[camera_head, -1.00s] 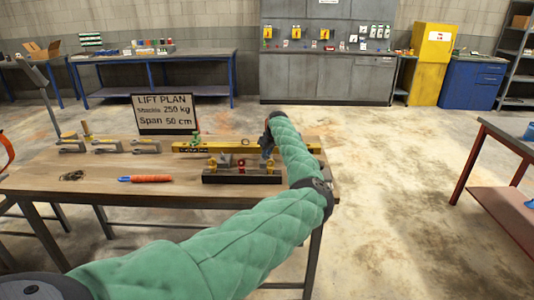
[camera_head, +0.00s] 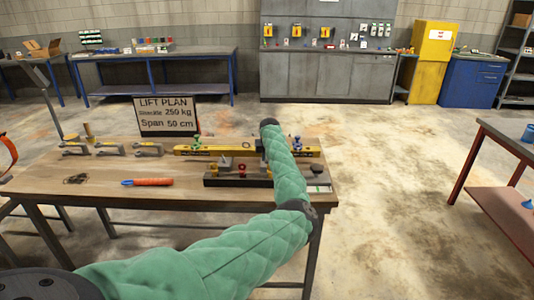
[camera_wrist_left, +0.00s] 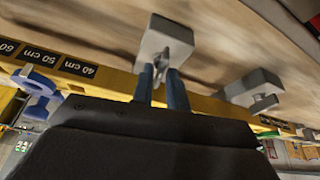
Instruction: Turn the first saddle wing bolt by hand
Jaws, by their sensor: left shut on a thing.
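My left arm reaches over the workbench in the head view, its wrist above the yellow beam (camera_head: 222,151); the arm hides its fingertips there. In the wrist view my left gripper's blue fingers (camera_wrist_left: 161,80) are shut on a small grey piece (camera_wrist_left: 158,42) beside the yellow beam (camera_wrist_left: 112,80). I cannot tell whether a wing bolt is between them. A blue ring-shaped fitting (camera_wrist_left: 38,95) is at the left there. On the beam in the head view are a green fitting (camera_head: 196,142) and a blue fitting (camera_head: 298,143). My right gripper is not in view.
A dark rack (camera_head: 230,181) with small parts stands in front of the beam. A red-orange tool (camera_head: 152,182), grey shackle-like parts (camera_head: 110,149) and a lift plan sign (camera_head: 166,115) are on the bench. A second grey part (camera_wrist_left: 252,88) is right of the fingers.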

